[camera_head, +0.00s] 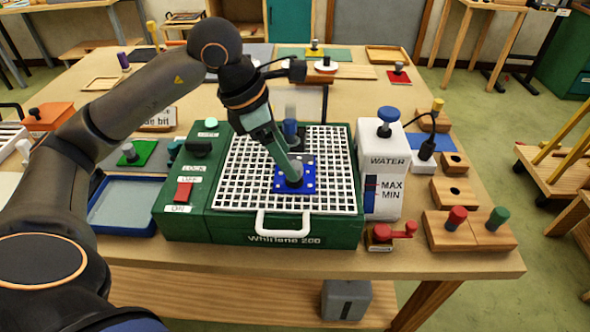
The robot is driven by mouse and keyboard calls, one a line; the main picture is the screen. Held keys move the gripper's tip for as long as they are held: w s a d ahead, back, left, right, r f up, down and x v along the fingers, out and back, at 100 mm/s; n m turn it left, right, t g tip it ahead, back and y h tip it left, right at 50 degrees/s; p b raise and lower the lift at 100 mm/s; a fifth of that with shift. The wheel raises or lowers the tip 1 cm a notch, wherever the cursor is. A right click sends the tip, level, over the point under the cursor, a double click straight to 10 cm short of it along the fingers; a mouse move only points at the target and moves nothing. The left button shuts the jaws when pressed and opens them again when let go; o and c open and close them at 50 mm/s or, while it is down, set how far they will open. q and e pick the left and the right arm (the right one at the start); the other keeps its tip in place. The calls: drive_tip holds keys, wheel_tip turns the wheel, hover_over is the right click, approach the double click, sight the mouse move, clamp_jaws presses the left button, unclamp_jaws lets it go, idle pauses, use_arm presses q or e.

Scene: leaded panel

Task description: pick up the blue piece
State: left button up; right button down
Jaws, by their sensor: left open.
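The blue piece (308,184) is a flat square with small white dots and a dark knob. It lies on the white grid (236,190) on top of the green grinder (300,232). My left gripper (291,173) reaches down onto the piece from above and behind, with its fingertips at the knob. It is open, and its fingers hide much of the knob. I cannot tell whether the fingers touch it. My right gripper is not in view.
A white water tank (384,165) with a blue cap stands right of the grinder. Wooden blocks with colored pegs (470,231) stand farther right. A blue tray (123,205) and a green piece (139,153) lie left.

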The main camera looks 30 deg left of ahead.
sight(294, 165)
use_arm(q)
drive_tip(key=x, duration=0.4)
drive_tip(key=shift+w+f, duration=0.1)
drive_tip(key=shift+f, duration=0.1)
drive_tip(key=shift+c, duration=0.3)
drive_tip(key=shift+r, duration=0.1)
clamp_jaws()
